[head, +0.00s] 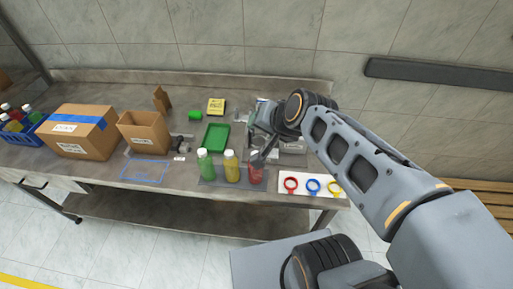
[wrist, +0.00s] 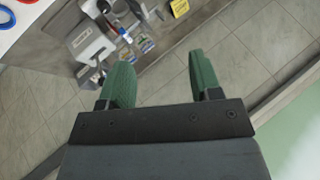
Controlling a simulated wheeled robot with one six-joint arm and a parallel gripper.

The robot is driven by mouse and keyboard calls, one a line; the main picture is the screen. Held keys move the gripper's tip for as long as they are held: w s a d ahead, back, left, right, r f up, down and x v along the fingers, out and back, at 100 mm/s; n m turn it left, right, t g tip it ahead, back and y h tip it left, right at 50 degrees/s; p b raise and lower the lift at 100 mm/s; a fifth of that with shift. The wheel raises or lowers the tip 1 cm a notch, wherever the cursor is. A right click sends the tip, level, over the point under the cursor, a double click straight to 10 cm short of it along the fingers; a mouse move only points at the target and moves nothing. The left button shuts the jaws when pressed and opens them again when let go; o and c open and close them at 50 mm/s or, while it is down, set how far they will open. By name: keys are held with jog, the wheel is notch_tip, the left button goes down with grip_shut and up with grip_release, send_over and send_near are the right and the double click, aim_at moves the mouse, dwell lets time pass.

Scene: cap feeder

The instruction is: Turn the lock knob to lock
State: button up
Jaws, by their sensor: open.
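My gripper (wrist: 161,78) shows in the wrist view with two green fingers spread wide and nothing between them. In the head view my gripper and wrist hang over the right part of the bench, close to the red bottle (head: 256,174). A grey-white device (wrist: 92,44), which looks like the cap feeder, lies beyond and left of the fingers in the wrist view, apart from them. In the head view my arm mostly covers that device. The lock knob cannot be made out clearly in either view.
Green (head: 206,166) and yellow (head: 231,168) bottles stand left of the red one. A white board (head: 300,189) with coloured rings lies at the front right. A green tray (head: 216,136) and cardboard boxes (head: 83,131) are further left. A tiled wall stands behind the bench.

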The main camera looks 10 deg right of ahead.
jog(key=w+d+m+t+h+b, duration=0.1)
jog(key=w+m+t+h+b, duration=0.1)
jog(key=w+m, duration=0.8)
jog(key=w+d+m+t+h+b, duration=0.1)
jog(key=w+d+m+t+h, duration=0.3)
jog(key=m, duration=0.9)
jog(key=f+m+g+b, duration=0.1)
jog(key=f+m+g, duration=0.2)
jog(key=f+m, duration=0.2)
jog(key=w+f+m+g+b, duration=0.1)
jog(key=f+m+g, duration=0.3)
jog(key=f, duration=0.8)
jog(key=f+m+g, duration=0.3)
jog(key=f+m, duration=0.4)
jog(key=f, duration=0.2)
jog(key=shift+w+a+f+g+b, duration=0.1)
jog(key=shift+w+f+g+b, duration=0.1)
jog(key=shift+f+g+b, duration=0.15)
jog(key=shift+x, duration=0.75)
